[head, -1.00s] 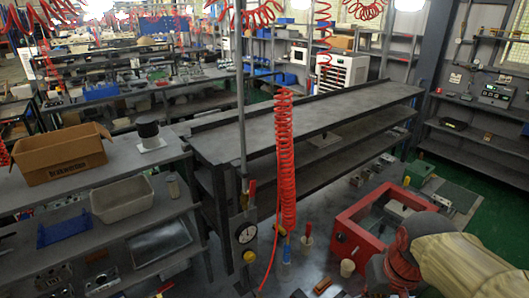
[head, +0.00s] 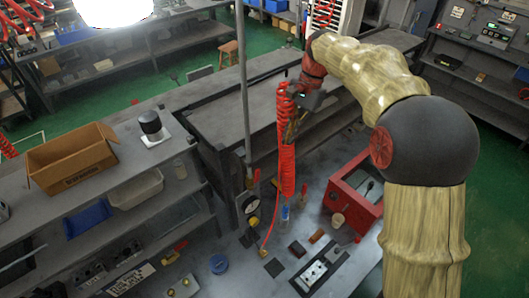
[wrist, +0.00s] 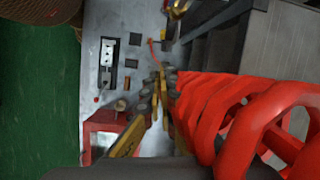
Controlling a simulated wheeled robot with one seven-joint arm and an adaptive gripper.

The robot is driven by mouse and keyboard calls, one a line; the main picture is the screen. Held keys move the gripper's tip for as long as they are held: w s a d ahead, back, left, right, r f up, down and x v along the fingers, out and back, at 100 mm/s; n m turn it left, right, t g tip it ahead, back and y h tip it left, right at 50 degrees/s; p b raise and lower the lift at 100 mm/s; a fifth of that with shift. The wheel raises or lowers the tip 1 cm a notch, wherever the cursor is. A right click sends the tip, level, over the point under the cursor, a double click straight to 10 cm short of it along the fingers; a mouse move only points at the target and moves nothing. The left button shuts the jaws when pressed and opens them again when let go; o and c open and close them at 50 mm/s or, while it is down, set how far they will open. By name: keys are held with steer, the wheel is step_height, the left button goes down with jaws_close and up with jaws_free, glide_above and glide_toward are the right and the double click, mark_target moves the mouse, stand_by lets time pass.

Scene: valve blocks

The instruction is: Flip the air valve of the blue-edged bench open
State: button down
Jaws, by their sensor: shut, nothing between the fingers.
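My gripper (head: 291,128) is beside the red coiled hose (head: 286,165) above the workbench. In the wrist view its yellow-and-grey fingers (wrist: 160,82) come together with nothing visible between them, and the red coils fill the right side. A grey post left of the hose carries a round gauge (head: 250,204), a yellow knob (head: 254,221) and a small red lever (head: 256,176), which may be the air valve. My gripper is apart from this lever, above and to its right. The lever's exact position is too small to tell. I cannot make out a blue edge on any bench.
A red open box (head: 350,185) and a valve block (head: 312,274) stand on the workbench. A cardboard box (head: 72,160) and a pale tray (head: 136,188) are on the left shelves. The hanging hose and the post (head: 244,100) stand close to my gripper.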

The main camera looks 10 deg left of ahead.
mark_target(257, 180)
steer(key=s+a+f+m+p, duration=0.2)
steer(key=s+a+f, duration=0.3)
steer(key=s+f, duration=0.1)
steer(key=shift+s+a+f+g, duration=0.2)
steer(key=shift+s+g, duration=0.1)
steer(key=shift+s, duration=0.2)
stand_by(0.3)
steer(key=shift+s+a+r+p, duration=0.3)
steer(key=shift+s+a+p, duration=0.1)
steer(key=shift+s+a, duration=0.15)
steer(key=shift+r, duration=0.1)
